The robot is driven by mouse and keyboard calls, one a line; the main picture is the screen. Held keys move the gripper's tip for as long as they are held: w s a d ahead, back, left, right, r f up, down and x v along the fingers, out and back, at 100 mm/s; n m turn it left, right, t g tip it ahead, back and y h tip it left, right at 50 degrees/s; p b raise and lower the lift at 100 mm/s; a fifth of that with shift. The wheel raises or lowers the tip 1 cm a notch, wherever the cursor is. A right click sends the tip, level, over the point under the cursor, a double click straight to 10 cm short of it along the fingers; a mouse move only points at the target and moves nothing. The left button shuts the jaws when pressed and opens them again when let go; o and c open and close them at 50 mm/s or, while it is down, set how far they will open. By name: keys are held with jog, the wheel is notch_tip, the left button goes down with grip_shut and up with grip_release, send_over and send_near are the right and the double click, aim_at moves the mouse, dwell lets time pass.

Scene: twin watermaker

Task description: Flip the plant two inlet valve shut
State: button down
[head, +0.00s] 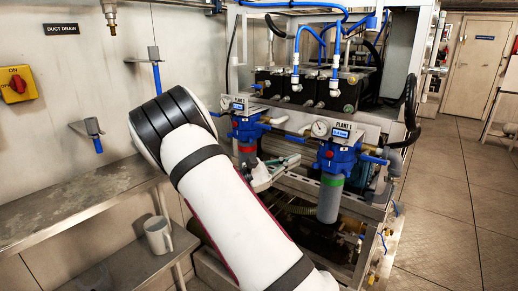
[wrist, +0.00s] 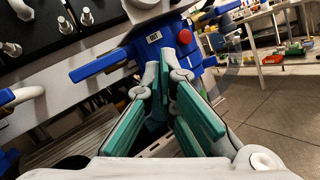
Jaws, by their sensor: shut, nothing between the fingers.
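Two blue valve units with gauges stand on the rack in the head view. The nearer right unit (head: 340,158) has a plate reading PLANT 1 and a grey canister below. The left unit (head: 246,128) has a plate too small to read and is partly behind my arm. My gripper (head: 291,161) is between the units, fingers toward the right one. In the wrist view my gripper (wrist: 168,72) is shut and empty, its tips in front of a blue unit (wrist: 160,48). That unit has a blue lever (wrist: 98,66) to the left and a red button (wrist: 185,37). I cannot tell whether the tips touch it.
Hoses and black housings (head: 335,92) fill the rack above the units. Open floor (head: 455,200) lies to the right. A red-yellow switch (head: 17,84) is on the wall.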

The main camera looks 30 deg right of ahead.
aim_at(264, 126)
jog(key=w+a+f+n+t+h+b, duration=0.3)
jog(key=w+a+f+n+t+h, duration=0.2)
jog(key=w+f+n+t, duration=0.5)
jog(key=w+a+n+t, duration=0.1)
jog(key=w+n+t, duration=0.1)
jog(key=w+t, duration=0.1)
jog(key=shift+w+f+t, duration=0.2)
jog(key=shift+t, duration=0.4)
jog(key=shift+d, duration=0.1)
jog(key=a+r+b+x, duration=0.1)
jog(key=a+r+x, duration=0.1)
jog(key=x, duration=1)
jog(key=shift+s+d+r+b, duration=0.25)
jog(key=shift+d+r+b, duration=0.05)
